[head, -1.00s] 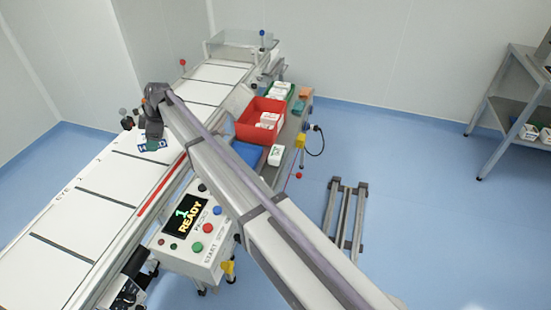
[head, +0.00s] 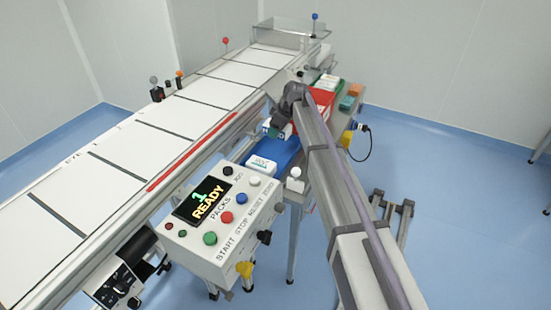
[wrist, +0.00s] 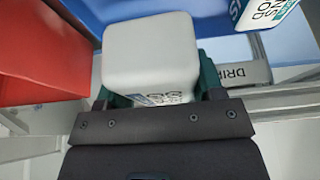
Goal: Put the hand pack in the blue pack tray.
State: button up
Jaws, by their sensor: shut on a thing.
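My gripper (head: 281,124) is shut on the hand pack (wrist: 150,50), a white block with rounded edges and dark lettering. The pack is between the two fingers in the wrist view and mostly hidden by the gripper in the head view. The blue pack tray (head: 288,152) lies just below and beside my gripper in the head view, and its blue surface (wrist: 120,10) shows behind the pack in the wrist view. Another white lettered pack (head: 261,165) is at the tray's near-left end. It also shows at the upper right of the wrist view (wrist: 262,13).
A red bin (head: 322,102) stands just behind the gripper and shows close on the left in the wrist view (wrist: 40,60). The control box (head: 215,215) reads READY. The conveyor (head: 150,140) is empty. A white knob-like item (head: 295,173) stands near the tray.

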aim_at(287, 127)
notch_tip(287, 127, down, 9)
jog(key=b, duration=0.7)
jog(key=shift+r+p, duration=0.3)
jog(key=shift+r, duration=0.05)
jog(key=shift+f, duration=0.15)
jog(key=o, duration=1)
jog(key=shift+r+p, duration=0.3)
jog(key=shift+r, duration=0.15)
jog(key=p+v, duration=1)
jog(key=v, duration=0.1)
jog(key=shift+d+r+p, duration=0.25)
jog(key=shift+r+p, duration=0.05)
jog(key=shift+p, duration=0.1)
jog(key=shift+f, duration=0.15)
